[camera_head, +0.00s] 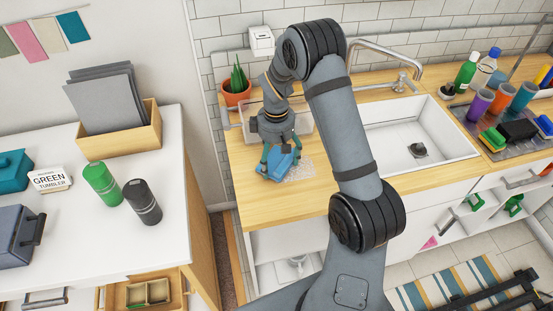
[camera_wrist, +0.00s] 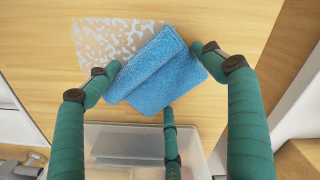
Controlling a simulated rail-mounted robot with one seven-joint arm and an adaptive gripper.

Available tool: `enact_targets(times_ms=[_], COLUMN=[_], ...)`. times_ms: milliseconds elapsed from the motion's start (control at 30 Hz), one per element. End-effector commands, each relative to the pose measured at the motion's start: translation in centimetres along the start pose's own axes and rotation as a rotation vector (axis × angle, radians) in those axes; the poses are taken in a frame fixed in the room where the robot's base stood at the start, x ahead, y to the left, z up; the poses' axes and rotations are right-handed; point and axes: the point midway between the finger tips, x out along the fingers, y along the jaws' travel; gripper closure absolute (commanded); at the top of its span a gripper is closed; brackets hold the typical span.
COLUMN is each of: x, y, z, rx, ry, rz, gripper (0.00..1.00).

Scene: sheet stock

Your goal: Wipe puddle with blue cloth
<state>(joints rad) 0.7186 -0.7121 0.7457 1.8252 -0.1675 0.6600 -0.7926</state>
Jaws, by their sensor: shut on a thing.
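My gripper (camera_head: 281,156) is over the wooden counter left of the sink, shut on the blue cloth (camera_head: 281,167). In the wrist view the folded blue cloth (camera_wrist: 165,75) sits between the green fingers of my gripper (camera_wrist: 158,72). The puddle (camera_head: 302,170) is a pale, patchy wet area on the counter, just right of the cloth in the head view. In the wrist view the puddle (camera_wrist: 105,35) shows beyond the cloth, which covers part of its edge. Whether the cloth touches the counter is hard to tell.
A clear plastic bin (camera_head: 303,122) stands behind the gripper, near a potted plant (camera_head: 237,87). The sink (camera_head: 412,135) lies to the right. Tumblers, bottles and sponges stand on the far right. Bare counter (camera_head: 255,205) lies in front of the cloth.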

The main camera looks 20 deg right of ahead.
Motion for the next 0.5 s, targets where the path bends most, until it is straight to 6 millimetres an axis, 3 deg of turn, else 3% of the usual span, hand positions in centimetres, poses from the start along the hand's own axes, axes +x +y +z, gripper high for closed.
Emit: enact_targets(times_ms=[500], x=[0.1], y=[-2.2], z=[2.1], rx=[0.000], ry=[-0.001], rz=[-0.001], gripper=[0.40])
